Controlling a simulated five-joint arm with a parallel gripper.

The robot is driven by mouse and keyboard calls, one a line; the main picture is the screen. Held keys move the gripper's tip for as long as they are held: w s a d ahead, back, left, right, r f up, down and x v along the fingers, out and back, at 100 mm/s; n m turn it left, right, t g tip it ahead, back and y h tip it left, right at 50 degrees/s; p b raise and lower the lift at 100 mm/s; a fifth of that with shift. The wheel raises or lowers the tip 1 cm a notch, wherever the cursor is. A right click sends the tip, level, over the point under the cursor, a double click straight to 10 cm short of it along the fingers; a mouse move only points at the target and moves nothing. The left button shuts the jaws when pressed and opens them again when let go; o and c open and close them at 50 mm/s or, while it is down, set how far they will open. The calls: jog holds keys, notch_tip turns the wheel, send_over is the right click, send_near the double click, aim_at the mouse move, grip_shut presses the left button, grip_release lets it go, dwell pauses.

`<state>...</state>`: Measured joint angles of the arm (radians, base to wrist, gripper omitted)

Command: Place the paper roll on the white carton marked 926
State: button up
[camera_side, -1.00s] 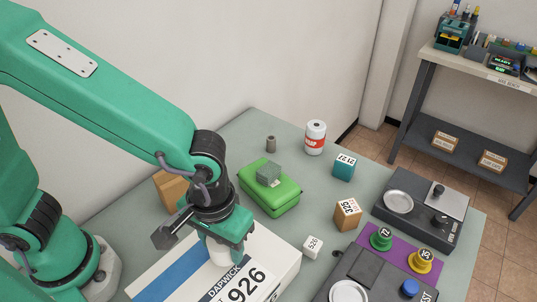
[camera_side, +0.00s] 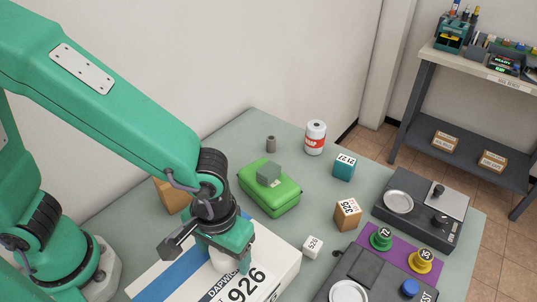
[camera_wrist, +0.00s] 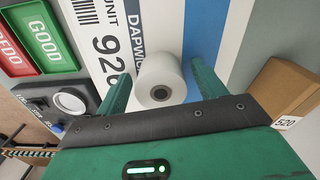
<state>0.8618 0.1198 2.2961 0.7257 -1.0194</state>
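The paper roll (camera_side: 222,262) is white and stands upright on or just above the white carton (camera_side: 286,265), which has a blue stripe and 926 printed on it. In the wrist view the roll (camera_wrist: 160,80) shows its end with a dark core hole. My gripper (camera_wrist: 161,72) has one finger on each side of the roll, with narrow gaps showing, so it looks open around it. In the side view my gripper (camera_side: 226,254) partly hides the roll. The carton (camera_wrist: 104,42) fills much of the wrist view behind the roll.
A green case (camera_side: 270,197) with a grey cube lies behind the carton. A small white cube (camera_side: 313,247) and a brown box (camera_side: 347,214) stand to its right. Another brown box (camera_side: 172,194) is behind my gripper. Dark scale-like devices (camera_side: 419,212) occupy the right side.

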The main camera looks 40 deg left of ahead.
notch_tip(320, 180, up, 12)
jog(key=shift+r, duration=0.2)
dwell(0.7)
dwell(0.5)
jog(key=w+a+r+m+t, duration=0.1)
jog(key=a+r+t, duration=0.1)
jog(key=a, duration=1)
jog(key=a+r+t, duration=0.1)
jog(key=a+t, duration=0.2)
jog(key=a, duration=0.9)
jog(key=shift+w+r+m+t, duration=0.3)
jog(key=shift+w+r+m, duration=0.05)
jog(key=shift+w+m, duration=0.05)
